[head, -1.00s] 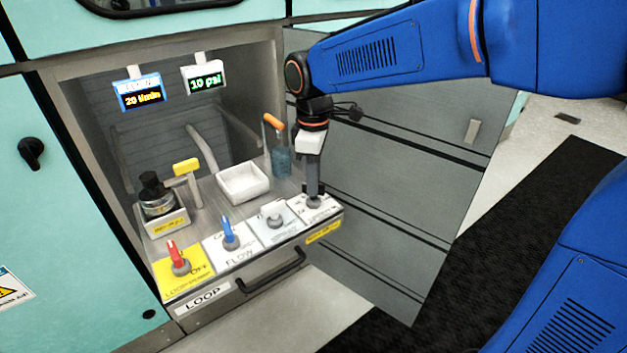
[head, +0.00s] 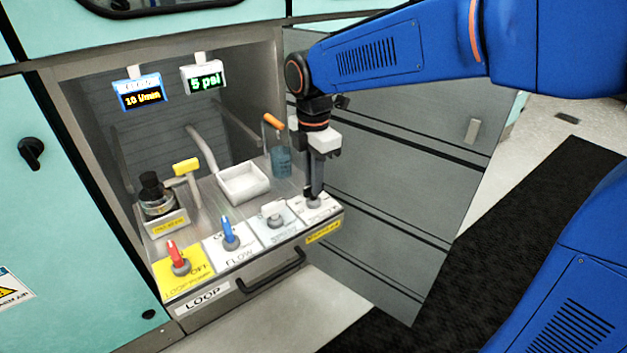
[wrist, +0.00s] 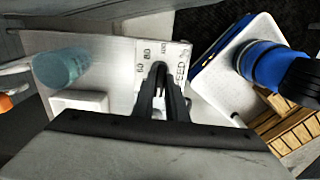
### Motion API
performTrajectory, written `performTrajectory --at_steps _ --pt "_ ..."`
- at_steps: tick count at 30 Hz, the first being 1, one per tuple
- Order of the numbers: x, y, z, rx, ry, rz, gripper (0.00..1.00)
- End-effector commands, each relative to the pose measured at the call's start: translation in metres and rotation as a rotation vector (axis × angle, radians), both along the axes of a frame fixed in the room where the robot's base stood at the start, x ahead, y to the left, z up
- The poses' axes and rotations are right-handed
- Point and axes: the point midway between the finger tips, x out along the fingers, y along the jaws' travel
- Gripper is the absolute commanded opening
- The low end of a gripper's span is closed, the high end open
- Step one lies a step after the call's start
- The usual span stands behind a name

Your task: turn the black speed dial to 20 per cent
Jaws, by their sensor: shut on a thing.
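The black speed dial (wrist: 159,68) sits on the rightmost white panel plate (head: 328,211), mostly hidden by my fingers. In the wrist view its plate shows the marks 60, 80 and 100 and part of the word SPEED. The dial's pointing direction is hard to read. My gripper (head: 314,194) points down from above with its fingers shut on the dial. The fingers also show in the wrist view (wrist: 161,90). The blue-framed display (head: 142,94) reads 10 l/min. The white display (head: 204,78) reads 5 psi.
Left of the speed plate are a grey knob (head: 274,219), a blue FLOW handle (head: 230,234) and a red handle (head: 178,256). Behind stand a white tray (head: 243,196), a blue beaker (head: 281,163) and a yellow-handled valve (head: 187,167). An open grey door (head: 400,190) is close on the right.

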Motion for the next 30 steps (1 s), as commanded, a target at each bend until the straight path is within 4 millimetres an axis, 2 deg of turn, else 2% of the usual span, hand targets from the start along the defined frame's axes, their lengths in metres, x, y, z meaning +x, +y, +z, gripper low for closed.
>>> performTrajectory --at_steps 20,21,22,30 --pt "0.0004 -0.0001 0.0006 0.000 -0.001 0.057 0.00" --pt "0.0004 -0.0001 0.0005 0.000 -0.001 0.057 0.22" --pt "0.0004 -0.0001 0.0005 0.000 -0.001 0.057 0.29" --pt "0.0001 0.0000 0.0003 0.000 0.000 0.056 0.31"
